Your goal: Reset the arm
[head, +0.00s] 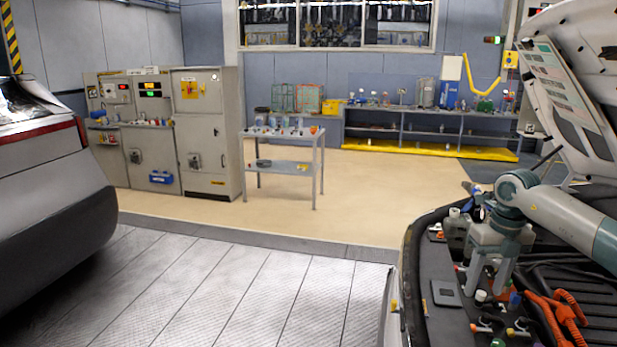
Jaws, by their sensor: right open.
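My right arm (570,215) reaches in from the right over the open engine bay of a car. Its wrist bends down, and my right gripper (487,280) points downward above the front of the bay. The two fingers are apart, and I see nothing held between them. Small caps and fittings (483,296) lie close below the fingertips; I cannot tell whether any touch. My left gripper is not in view.
The raised hood (570,85) stands above my right arm. Orange cables (560,315) lie in the bay. Another car (50,180) is at the left. A small cart (280,165), grey cabinets (205,130) and a workbench (430,135) stand behind. The floor between is clear.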

